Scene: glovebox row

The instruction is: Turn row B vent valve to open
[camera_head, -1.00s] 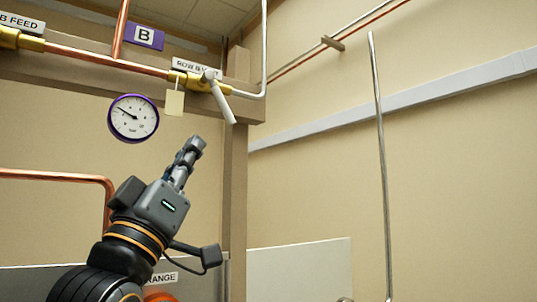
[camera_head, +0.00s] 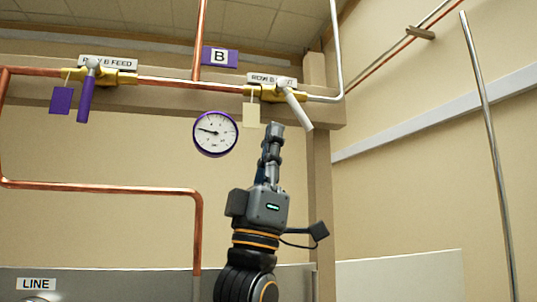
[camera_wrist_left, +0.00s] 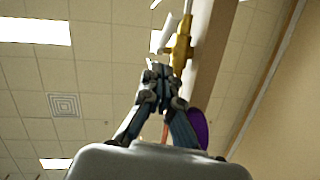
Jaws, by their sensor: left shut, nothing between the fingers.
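The row B vent valve (camera_head: 275,93) is a brass body on the copper pipe, under a partly hidden "ROW B" label. Its white lever (camera_head: 297,108) slants down to the right, and a cream tag (camera_head: 251,115) hangs at its left. My left gripper (camera_head: 274,128) points up just below the valve, shut and empty, apart from the lever in the picture. In the left wrist view, the closed fingers (camera_wrist_left: 158,72) point toward the brass valve (camera_wrist_left: 181,47) and its white lever (camera_wrist_left: 168,33). My right gripper is not in view.
The row B feed valve (camera_head: 92,74) has a purple lever (camera_head: 86,99) and a purple tag (camera_head: 61,100). A round gauge (camera_head: 215,134) hangs left of my gripper. A wooden post (camera_head: 319,180) stands at its right. A purple B sign (camera_head: 219,56) is above.

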